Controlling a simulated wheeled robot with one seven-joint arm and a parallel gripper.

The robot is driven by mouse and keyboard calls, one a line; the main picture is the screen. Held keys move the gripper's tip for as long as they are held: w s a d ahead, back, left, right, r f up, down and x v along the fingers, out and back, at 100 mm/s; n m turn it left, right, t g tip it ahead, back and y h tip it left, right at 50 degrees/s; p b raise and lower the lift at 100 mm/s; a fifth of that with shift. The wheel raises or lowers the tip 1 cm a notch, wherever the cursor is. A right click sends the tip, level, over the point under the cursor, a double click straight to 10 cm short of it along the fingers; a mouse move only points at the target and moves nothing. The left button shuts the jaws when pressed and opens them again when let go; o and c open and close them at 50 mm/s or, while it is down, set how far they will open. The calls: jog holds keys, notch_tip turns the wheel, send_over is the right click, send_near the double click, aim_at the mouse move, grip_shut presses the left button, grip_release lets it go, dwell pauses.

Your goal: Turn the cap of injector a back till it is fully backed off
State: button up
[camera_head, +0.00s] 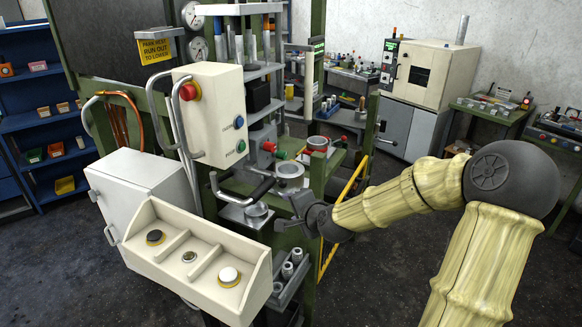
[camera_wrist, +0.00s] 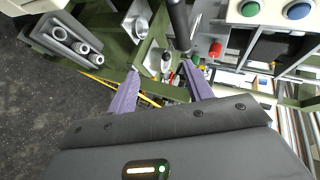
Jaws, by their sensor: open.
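My gripper (camera_head: 296,208) is at the front of the green machine frame, its dark jaws pointing left. In the wrist view my gripper (camera_wrist: 162,82) shows two purple fingers spread apart, with nothing held between them. Small red and white parts lie beyond the fingers, and a dark bar (camera_wrist: 180,24) reaches down toward the gap. A red cap-like part (camera_wrist: 215,49) is beyond the right finger.
A white control box (camera_head: 212,112) and a black-gripped handle (camera_head: 262,188) stand left of my gripper. A cream tray (camera_head: 150,262) with three round pieces is at front left. A rack of metal cylinders (camera_head: 290,275) sits below my gripper. Open floor lies right of the frame.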

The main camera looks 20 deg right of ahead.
jog(key=s+a+f+n+g+h+b, duration=0.1)
jog(key=s+a+f+n+g+b, duration=0.1)
jog(key=s+f+n+g+b, duration=0.2)
jog(key=s+a+f+n+g+h+b, duration=0.1)
jog(key=s+f+n+g+b, duration=0.4)
jog(key=s, duration=1.5)
notch_tip(320, 180, down, 7)
jog(key=a+n+b, duration=0.1)
jog(key=n, duration=0.4)
jog(key=shift+g, duration=0.3)
